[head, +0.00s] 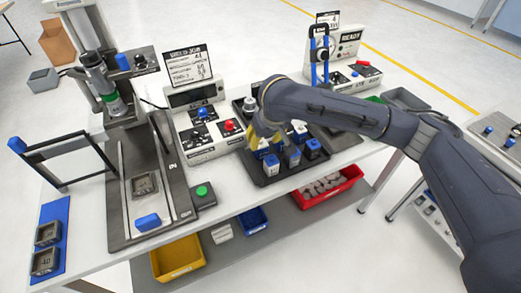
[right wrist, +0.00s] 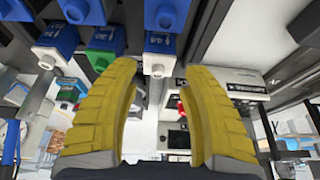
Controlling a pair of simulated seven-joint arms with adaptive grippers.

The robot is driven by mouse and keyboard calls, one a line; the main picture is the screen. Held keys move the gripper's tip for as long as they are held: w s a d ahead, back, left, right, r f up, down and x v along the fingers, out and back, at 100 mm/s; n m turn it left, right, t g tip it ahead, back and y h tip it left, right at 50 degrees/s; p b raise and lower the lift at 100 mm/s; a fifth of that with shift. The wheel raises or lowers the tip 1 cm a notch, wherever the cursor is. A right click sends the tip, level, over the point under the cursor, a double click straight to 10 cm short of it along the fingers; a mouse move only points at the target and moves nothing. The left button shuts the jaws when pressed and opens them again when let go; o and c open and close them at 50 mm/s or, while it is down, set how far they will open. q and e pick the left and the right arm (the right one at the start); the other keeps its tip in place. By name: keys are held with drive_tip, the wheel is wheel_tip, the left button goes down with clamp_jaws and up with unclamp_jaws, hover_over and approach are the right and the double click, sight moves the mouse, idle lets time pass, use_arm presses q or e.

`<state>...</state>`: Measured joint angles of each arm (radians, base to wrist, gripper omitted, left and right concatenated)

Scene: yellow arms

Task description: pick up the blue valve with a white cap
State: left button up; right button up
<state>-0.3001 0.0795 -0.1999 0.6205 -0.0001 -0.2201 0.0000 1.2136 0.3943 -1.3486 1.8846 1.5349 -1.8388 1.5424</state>
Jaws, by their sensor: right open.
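A dark tray (head: 262,181) on the table holds several small valves. Blue valves with white labels or caps stand along its near edge, one at the left (head: 271,166), one in the middle (head: 292,157) and one at the right (head: 312,149). My right gripper (head: 254,138) has yellow fingers and reaches over the tray's left part, partly hidden by its arm. In the right wrist view it is open and empty (right wrist: 158,82). A blue valve with a white part (right wrist: 163,18) shows beyond and between its fingertips, apart from them. My left gripper is not in view.
Green (right wrist: 105,42) and other blue valves crowd near the left finger in the right wrist view. A control box (head: 205,125) with a sign stands left of the tray. A press fixture (head: 125,185) stands further left. A red bin (head: 330,190) sits on the lower shelf.

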sight(262, 143)
drive_tip(key=shift+x, duration=3.2)
drive_tip(key=shift+d, duration=0.1)
drive_tip(key=c, duration=0.9)
